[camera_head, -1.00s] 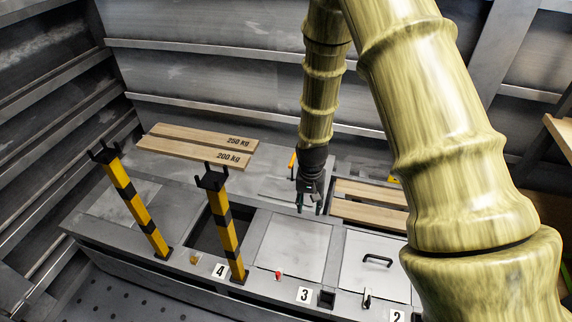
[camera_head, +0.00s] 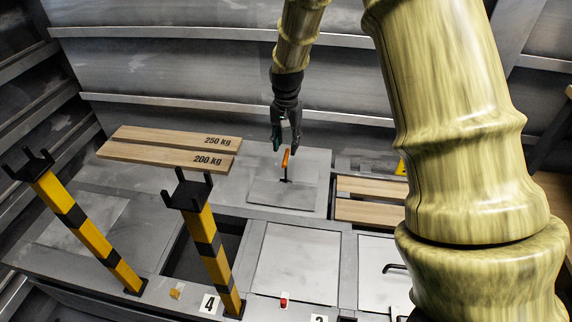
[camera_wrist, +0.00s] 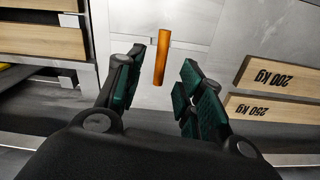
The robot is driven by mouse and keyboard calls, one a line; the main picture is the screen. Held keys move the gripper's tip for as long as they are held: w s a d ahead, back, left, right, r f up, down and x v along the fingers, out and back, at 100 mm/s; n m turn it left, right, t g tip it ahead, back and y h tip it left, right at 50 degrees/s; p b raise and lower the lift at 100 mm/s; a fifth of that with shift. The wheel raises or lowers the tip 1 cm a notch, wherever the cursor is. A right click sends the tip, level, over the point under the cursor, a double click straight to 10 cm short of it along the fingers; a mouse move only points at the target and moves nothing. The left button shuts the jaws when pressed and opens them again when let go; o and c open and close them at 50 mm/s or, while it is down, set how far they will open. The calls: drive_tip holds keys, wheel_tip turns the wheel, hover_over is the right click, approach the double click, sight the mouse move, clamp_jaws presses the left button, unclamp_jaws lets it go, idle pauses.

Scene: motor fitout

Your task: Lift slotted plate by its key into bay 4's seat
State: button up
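The slotted plate (camera_head: 268,193) is a grey square lying flat on a larger grey panel behind the bays. Its key has an orange handle (camera_head: 286,158) standing upright from a dark slot. My gripper (camera_head: 285,146) is open just above the handle, fingers pointing down. In the wrist view the orange handle (camera_wrist: 161,58) shows beyond and between the tips of the open gripper (camera_wrist: 160,75), and no grip on it shows. Bay 4 (camera_head: 202,255) is a dark open recess behind the "4" label (camera_head: 210,304), partly hidden by a striped post.
Two yellow-black forked posts (camera_head: 88,232) (camera_head: 208,240) stand by bay 4. Wooden boards marked 250 kg (camera_head: 185,137) and 200 kg (camera_head: 170,156) lie behind it. More boards (camera_head: 370,212) lie right of the plate. A closed grey cover (camera_head: 298,262) adjoins bay 4 on the right.

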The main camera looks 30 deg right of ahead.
sight(286, 156)
wheel_tip(286, 156, down, 8)
drive_tip(key=b, duration=0.3)
drive_tip(key=shift+f, duration=0.15)
clamp_jaws()
